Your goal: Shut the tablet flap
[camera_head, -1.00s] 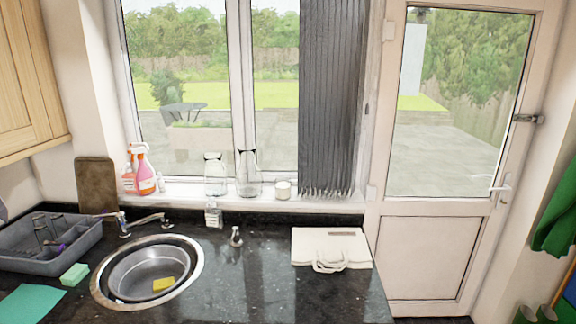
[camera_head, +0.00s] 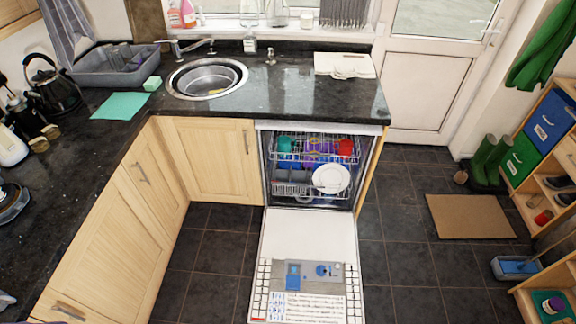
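The dishwasher door (camera_head: 312,231) is folded down open in the lower middle of the head view. A grey dispenser panel (camera_head: 310,283) is set into its inner face. On this panel are a small blue rectangular part (camera_head: 293,275) at the left and a round blue cap (camera_head: 322,270) to its right. The tablet flap seems to be part of this panel, but it is too small to tell which part it is or how it stands. Neither of my grippers is in view.
Loaded racks (camera_head: 313,165) with a white plate (camera_head: 331,178) sit inside the dishwasher. Dark floor tiles (camera_head: 205,262) are clear on both sides of the door. Cupboards (camera_head: 115,230) stand left; a doormat (camera_head: 470,216) and shelf unit (camera_head: 543,140) are right.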

